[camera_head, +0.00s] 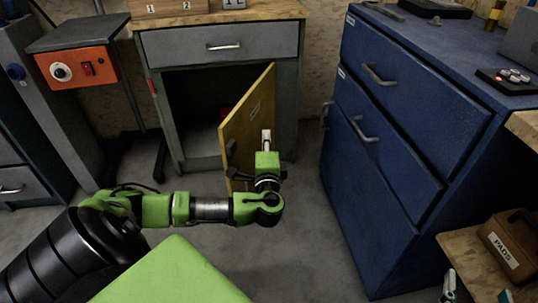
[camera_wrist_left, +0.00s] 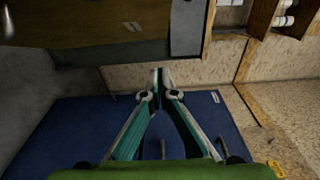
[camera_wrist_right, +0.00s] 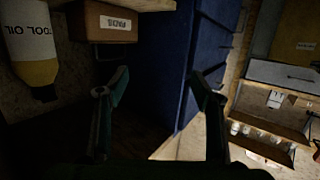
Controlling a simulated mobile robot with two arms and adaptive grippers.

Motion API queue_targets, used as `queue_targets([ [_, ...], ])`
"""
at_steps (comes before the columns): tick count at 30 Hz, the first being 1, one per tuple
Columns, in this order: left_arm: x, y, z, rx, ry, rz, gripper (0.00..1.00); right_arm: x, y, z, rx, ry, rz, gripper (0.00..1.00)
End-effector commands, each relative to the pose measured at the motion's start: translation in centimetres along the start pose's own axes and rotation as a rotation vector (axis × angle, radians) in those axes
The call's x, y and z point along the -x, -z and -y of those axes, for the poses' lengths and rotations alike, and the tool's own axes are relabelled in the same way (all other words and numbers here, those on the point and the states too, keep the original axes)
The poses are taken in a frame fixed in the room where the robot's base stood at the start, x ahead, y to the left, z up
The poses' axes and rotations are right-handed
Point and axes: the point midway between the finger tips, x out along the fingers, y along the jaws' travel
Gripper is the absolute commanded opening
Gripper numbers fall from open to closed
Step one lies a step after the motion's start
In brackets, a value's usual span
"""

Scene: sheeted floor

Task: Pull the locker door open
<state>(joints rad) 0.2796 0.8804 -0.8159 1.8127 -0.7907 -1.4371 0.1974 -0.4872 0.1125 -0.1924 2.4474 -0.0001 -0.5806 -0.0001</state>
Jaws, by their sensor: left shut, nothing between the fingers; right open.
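The locker (camera_head: 291,95) is a grey cabinet with a drawer on top and a dark open compartment below. Its yellow door (camera_head: 243,118) stands partly open, swung out from the right side, with a dark handle (camera_head: 231,152) near its free edge. My left gripper (camera_head: 266,135) is shut and empty in front of the door's outer face, right of the handle; whether it touches the door is unclear. Its closed fingertips also show in the left wrist view (camera_wrist_left: 160,74). My right gripper (camera_wrist_right: 162,88) is open and empty; part of it shows low at the right in the head view.
A blue drawer cabinet (camera_head: 400,120) stands right of the locker, with floor between them. An orange control box (camera_head: 77,68) on a stand is at the left. A wooden shelf with a PADS box (camera_head: 510,245) is at the lower right. A bottle (camera_wrist_right: 30,45) shows in the right wrist view.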

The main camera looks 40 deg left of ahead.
Motion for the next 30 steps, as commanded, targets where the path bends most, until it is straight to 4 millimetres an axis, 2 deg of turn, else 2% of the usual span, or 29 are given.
queue_targets([
  [9,4.9,-0.4,0.0,-0.002,-0.005,0.0,0.0,1.7,-5.5,-0.7,0.0,-0.016,0.265,0.6],
  [15,7.5,-0.6,0.0,-0.001,-0.003,0.0,0.0,3.1,-8.3,-1.1,-0.001,-0.024,0.397,0.6],
  [19,8.2,-0.7,0.0,-0.001,-0.002,0.002,0.0,3.6,-9.1,-1.2,-0.001,-0.026,0.436,0.6],
  [26,8.4,-0.7,-0.1,0.0,-0.004,0.001,0.0,3.7,-9.4,-1.2,-0.002,-0.027,0.448,0.6],
  [29,9.2,-0.1,-1.2,0.024,-0.057,-0.01,0.0,3.7,-9.4,-1.2,-0.002,-0.027,0.447,0.6],
  [30,9.9,0.4,-2.2,0.046,-0.107,-0.018,0.0,3.7,-9.4,-1.2,-0.002,-0.026,0.447,0.6],
])
